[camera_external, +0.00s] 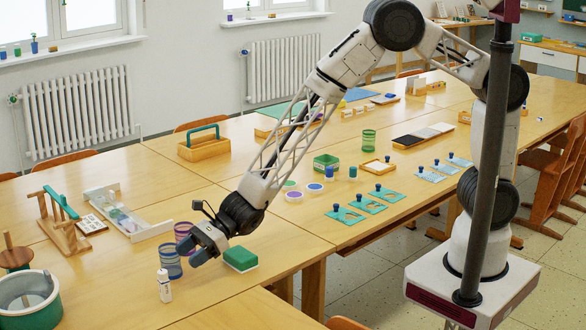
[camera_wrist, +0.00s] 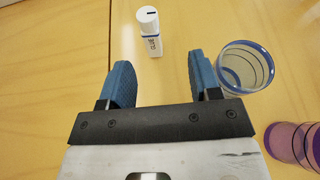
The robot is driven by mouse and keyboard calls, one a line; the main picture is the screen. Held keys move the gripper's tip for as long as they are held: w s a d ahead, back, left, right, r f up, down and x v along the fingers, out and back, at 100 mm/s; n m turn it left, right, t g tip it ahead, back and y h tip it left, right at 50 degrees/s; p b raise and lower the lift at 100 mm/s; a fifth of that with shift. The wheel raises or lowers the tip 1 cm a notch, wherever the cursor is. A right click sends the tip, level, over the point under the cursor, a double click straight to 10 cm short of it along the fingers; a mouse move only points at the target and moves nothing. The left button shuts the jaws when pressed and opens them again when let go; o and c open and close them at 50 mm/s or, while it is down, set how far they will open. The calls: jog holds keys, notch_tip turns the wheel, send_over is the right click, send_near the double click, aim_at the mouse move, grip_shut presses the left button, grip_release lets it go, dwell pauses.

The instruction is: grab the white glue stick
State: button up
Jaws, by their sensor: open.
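The white glue stick (camera_external: 164,286) stands upright on the table near the front left in the external view. It has dark blue print on its side. In the wrist view the glue stick (camera_wrist: 149,31) is beyond my fingertips, roughly between their lines and apart from both. My gripper (camera_wrist: 158,80) is open and empty, with two blue fingers. In the external view my gripper (camera_external: 190,251) is low over the table, behind and to the right of the glue stick, beside the striped cups.
A blue-striped clear cup (camera_wrist: 246,68) stands close to my right finger in the wrist view. A purple cup (camera_wrist: 290,143) is beside it. A green and white box (camera_external: 240,259) lies right of my gripper in the external view.

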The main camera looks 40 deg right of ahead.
aim_at(164, 286)
jog(key=shift+m, duration=0.6)
jog(key=f, duration=0.1)
jog(key=s+a+f, duration=0.1)
jog(key=a+f, duration=0.1)
jog(key=shift+s+a+f, duration=0.1)
jog(key=shift+s+f, duration=0.05)
jog(key=shift+s, duration=0.15)
jog(key=shift+x, duration=1.25)
jog(key=shift+a+f, duration=0.1)
jog(key=shift+a, duration=0.05)
jog(key=shift+x, duration=2.4)
jog(key=shift+w+f, duration=0.1)
jog(key=shift+w, duration=0.05)
jog(key=c, duration=1)
jog(key=shift+r, duration=0.2)
